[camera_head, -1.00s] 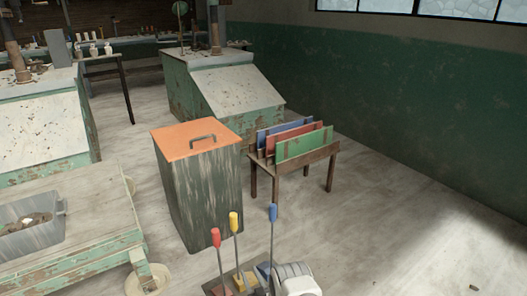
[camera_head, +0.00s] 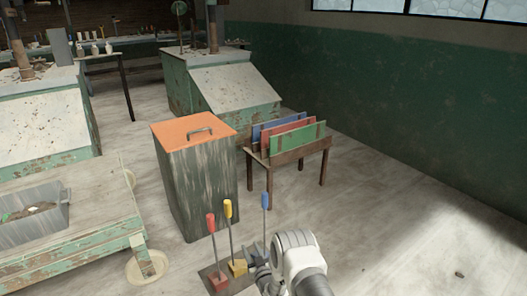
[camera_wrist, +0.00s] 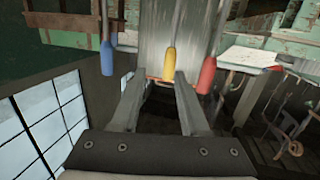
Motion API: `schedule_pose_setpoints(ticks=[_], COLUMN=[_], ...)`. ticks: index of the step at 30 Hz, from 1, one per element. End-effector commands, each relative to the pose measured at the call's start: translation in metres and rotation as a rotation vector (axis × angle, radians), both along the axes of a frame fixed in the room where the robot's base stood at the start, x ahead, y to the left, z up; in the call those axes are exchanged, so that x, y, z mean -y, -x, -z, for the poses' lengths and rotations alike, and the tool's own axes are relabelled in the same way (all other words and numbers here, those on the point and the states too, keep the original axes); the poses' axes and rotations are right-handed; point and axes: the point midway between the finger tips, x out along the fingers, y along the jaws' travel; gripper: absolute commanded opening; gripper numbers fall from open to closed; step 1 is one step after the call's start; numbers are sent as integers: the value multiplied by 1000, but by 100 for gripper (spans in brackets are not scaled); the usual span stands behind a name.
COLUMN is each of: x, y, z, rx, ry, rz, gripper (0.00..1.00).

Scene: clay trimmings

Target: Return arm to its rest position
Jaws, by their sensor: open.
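My arm shows at the bottom of the head view, with its white end section (camera_head: 297,252) right of three upright levers. My gripper (camera_head: 257,262) is partly seen there, close to the levers. In the wrist view my gripper (camera_wrist: 161,82) is open, its two fingers apart with nothing held between them. The wrist view appears upside down and shows the blue handle (camera_wrist: 107,58), yellow handle (camera_wrist: 169,59) and red handle (camera_wrist: 206,75). In the head view the red lever (camera_head: 211,223), yellow lever (camera_head: 228,209) and blue lever (camera_head: 265,201) stand in a row. Whether my gripper touches any lever cannot be told.
A bin with an orange lid (camera_head: 174,133) stands behind the levers. A small wooden table (camera_head: 322,146) holds blue, red and green boards. A wheeled cart (camera_head: 98,200) with a grey tub (camera_head: 66,208) is at left.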

Motion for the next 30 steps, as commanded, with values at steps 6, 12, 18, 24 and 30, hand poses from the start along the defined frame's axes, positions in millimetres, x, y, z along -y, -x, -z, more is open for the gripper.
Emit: schedule_pose_setpoints(ticks=[6,12,18,24,30], x=[10,26,47,70,94], y=[-44,-63,-62,-44,-8], z=[-80,-151,-222,-289,-350], rx=[-76,-157,-241,-326,-412], ry=[43,81,114,140,160], rz=[34,67,105,142,181], gripper=[44,44,44,44,44])
